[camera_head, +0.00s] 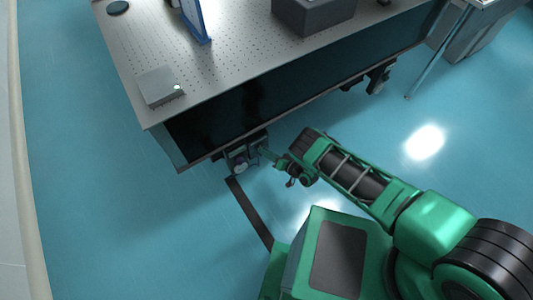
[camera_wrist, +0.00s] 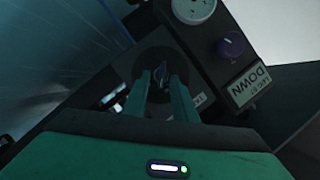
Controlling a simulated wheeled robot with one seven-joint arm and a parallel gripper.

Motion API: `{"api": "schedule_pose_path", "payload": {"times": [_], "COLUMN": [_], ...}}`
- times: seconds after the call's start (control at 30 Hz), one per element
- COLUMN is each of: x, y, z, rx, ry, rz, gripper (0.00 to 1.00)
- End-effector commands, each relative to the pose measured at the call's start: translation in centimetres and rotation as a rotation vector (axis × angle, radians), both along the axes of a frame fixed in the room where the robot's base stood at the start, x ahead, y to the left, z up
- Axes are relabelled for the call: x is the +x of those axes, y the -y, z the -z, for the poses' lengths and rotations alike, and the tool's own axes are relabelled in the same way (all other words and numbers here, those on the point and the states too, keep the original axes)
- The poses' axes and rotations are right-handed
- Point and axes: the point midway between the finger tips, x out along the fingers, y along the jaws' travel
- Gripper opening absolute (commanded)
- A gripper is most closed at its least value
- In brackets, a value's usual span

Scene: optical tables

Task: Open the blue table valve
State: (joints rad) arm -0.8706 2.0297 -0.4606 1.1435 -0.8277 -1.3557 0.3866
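The blue table valve (camera_wrist: 163,73) is a small blue handle on a round black base, set in a dark panel. In the wrist view it shows between the tips of my gripper (camera_wrist: 162,88). The two green fingers are parted, one on each side of the handle, with a gap showing; I cannot tell whether they touch it. In the head view my gripper (camera_head: 274,157) reaches the valve panel (camera_head: 243,160) at the table's lower corner. The handle is too small to make out there.
A purple knob (camera_wrist: 232,46), a white gauge (camera_wrist: 193,8) and a "DOWN" label (camera_wrist: 250,84) sit beside the valve on the panel. The optical table (camera_head: 150,55) stands above with a grey box (camera_head: 158,87) near its corner. The blue floor (camera_head: 110,190) is clear at left.

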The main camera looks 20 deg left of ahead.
Motion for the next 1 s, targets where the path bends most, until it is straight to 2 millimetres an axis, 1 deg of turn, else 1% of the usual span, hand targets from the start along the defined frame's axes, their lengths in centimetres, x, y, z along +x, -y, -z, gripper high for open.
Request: {"api": "schedule_pose_path", "payload": {"times": [0.13, 0.23, 0.6, 0.8, 1.0], "x": [-0.1, -0.4, -2.3, -2.7, -3.0], "y": [0.0, 0.5, 4.6, 6.0, 6.5], "z": [0.0, 0.0, -1.3, -1.6, -1.9], "rx": [0.000, -0.002, -0.005, -0.003, 0.000], "ry": [-0.001, -0.002, 0.002, -0.001, -0.001], "rz": [0.000, -0.001, -0.004, 0.003, 0.000], "gripper": [0.25, 0.25, 0.25, 0.25, 0.25]}}
